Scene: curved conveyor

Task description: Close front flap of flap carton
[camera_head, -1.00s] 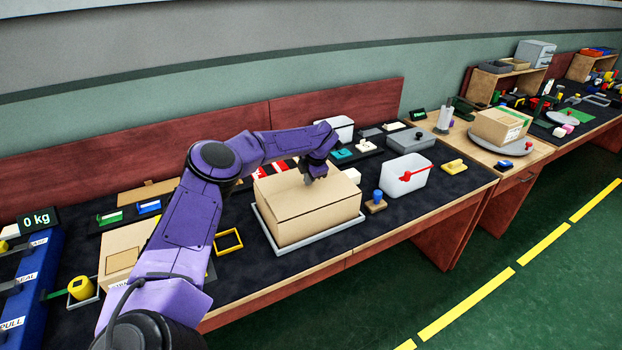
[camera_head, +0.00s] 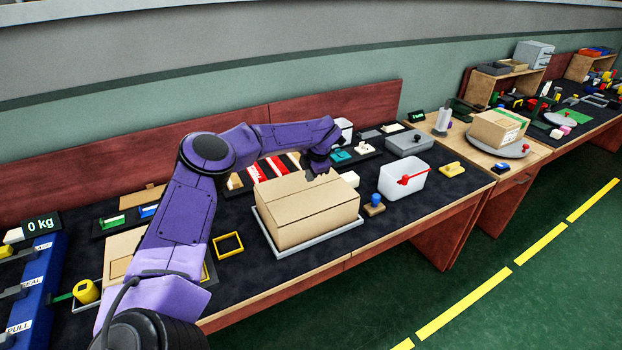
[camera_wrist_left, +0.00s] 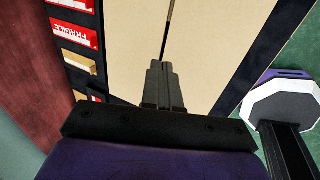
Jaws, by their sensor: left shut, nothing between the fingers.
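The flap carton (camera_head: 308,220) is a brown box on a grey tray (camera_head: 300,247) in the middle of the bench. Its top looks flat, with a seam between the flaps; no flap visibly stands up. The carton top (camera_wrist_left: 205,50) and its dark seam also show in the wrist view. My left gripper (camera_head: 316,173) is over the carton's far edge, its fingers shut and empty. In the wrist view the shut fingertips (camera_wrist_left: 158,68) line up with the end of the visible seam. I cannot tell whether they touch the cardboard. My right gripper is not in view.
Red FRAGILE labels (camera_wrist_left: 74,35) lie beside the carton in the wrist view. A white bin (camera_head: 404,180) and a blue-knobbed stamp (camera_head: 375,205) stand to its right. A yellow square frame (camera_head: 228,244) lies to its left. My left arm covers part of the bench.

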